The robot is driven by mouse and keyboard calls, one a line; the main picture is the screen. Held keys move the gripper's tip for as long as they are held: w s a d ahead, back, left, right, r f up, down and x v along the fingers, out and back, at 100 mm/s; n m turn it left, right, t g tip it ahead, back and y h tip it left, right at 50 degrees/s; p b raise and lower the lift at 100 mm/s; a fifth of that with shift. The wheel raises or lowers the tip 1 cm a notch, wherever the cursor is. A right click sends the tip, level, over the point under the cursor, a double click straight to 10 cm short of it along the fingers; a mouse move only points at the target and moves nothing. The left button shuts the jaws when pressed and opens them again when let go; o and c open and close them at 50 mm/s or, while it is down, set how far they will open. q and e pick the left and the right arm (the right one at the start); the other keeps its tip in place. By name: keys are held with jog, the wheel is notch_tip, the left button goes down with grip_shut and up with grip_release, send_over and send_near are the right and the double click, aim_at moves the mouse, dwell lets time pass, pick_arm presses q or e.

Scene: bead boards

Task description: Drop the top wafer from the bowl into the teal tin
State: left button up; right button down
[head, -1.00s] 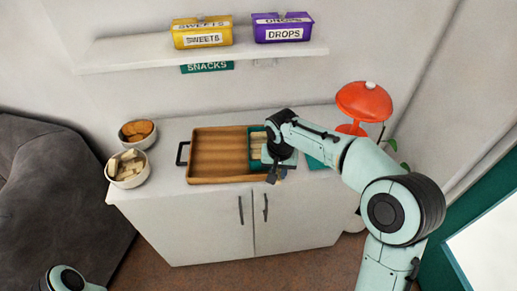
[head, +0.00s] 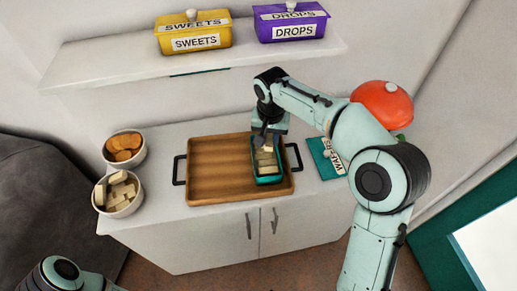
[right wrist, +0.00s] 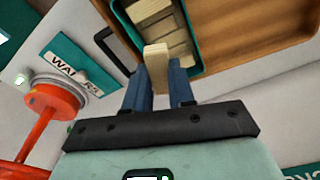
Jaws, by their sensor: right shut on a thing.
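My right gripper (head: 267,142) is shut on a pale wafer (right wrist: 156,66) and holds it over the teal tin (head: 270,181). In the right wrist view the wafer stands out between the two blue fingers, and the tin's teal rim (right wrist: 188,32) lies behind it. The tin is open and has several pale wafers (head: 266,167) inside. It sits at the right end of the wooden tray. The white bowl (head: 122,213) at the left holds several wafers in a pile. My left gripper is out of view.
The wooden tray (head: 217,170) with dark handles is otherwise empty. A second bowl (head: 125,163) of round biscuits stands behind the wafer bowl. Yellow (head: 194,37) and purple (head: 291,25) tins stand on the shelf.

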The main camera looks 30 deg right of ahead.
jog(key=shift+s+f, duration=0.2)
jog(key=shift+f, duration=0.05)
jog(key=b, duration=0.4)
send_over(270, 163)
notch_tip(270, 163, down, 5)
jog(key=shift+f, duration=0.1)
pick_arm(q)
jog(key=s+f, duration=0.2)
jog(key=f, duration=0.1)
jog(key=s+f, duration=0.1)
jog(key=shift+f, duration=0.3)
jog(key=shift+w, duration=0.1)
pick_arm(e)
jog(key=shift+w, duration=0.1)
jog(key=c, duration=0.9)
grip_release()
jog(key=r+p, duration=0.1)
jog(key=r, duration=0.3)
jog(key=s+r, duration=0.1)
jog(key=r, duration=0.4)
jog(key=a+r+p, duration=0.1)
jog(key=r, duration=0.3)
jog(key=shift+s+r+p, duration=0.2)
jog(key=shift+p, duration=0.1)
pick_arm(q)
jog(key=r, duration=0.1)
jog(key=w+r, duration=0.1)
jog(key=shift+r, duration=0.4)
